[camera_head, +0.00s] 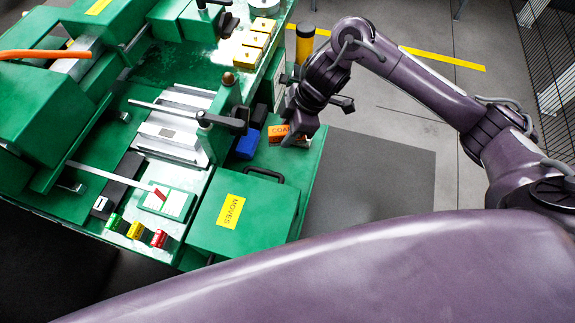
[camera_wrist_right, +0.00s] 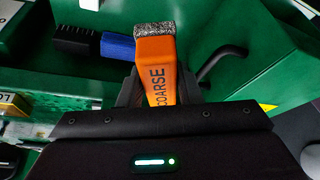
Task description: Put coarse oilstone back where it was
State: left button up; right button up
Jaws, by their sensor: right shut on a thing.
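The coarse oilstone is an orange block with black lettering and a rough grey end. It shows in the right wrist view (camera_wrist_right: 160,80) between the fingers, grey end pointing away from the gripper. In the head view its orange side (camera_head: 278,130) shows partly, reading "COA", over the green surface by the blue block. My right gripper (camera_head: 303,127) is shut on it; the gripper also shows in the right wrist view (camera_wrist_right: 160,95). I cannot tell whether the stone touches the surface below. My left gripper is not in view.
A blue block (camera_head: 247,145) with a black part stands left of the stone. A green box labelled "MOVES" (camera_head: 230,212) with a black handle (camera_head: 266,174) lies nearer. Yellow blocks (camera_head: 250,54) stand farther back on the green machine. Open floor (camera_head: 385,175) lies to the right.

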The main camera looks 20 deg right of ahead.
aim_at(282, 170)
notch_tip(282, 170, down, 16)
jog(key=shift+r+b, duration=0.1)
jog(key=shift+b, duration=0.45)
jog(key=shift+f, duration=0.2)
jog(key=o, duration=1.1)
jog(key=shift+r, duration=0.3)
jog(key=v, duration=1.1)
jog(key=shift+d+r, duration=0.15)
jog(key=shift+r, duration=0.2)
jog(key=shift+s+f, duration=0.1)
jog(key=shift+s, duration=0.1)
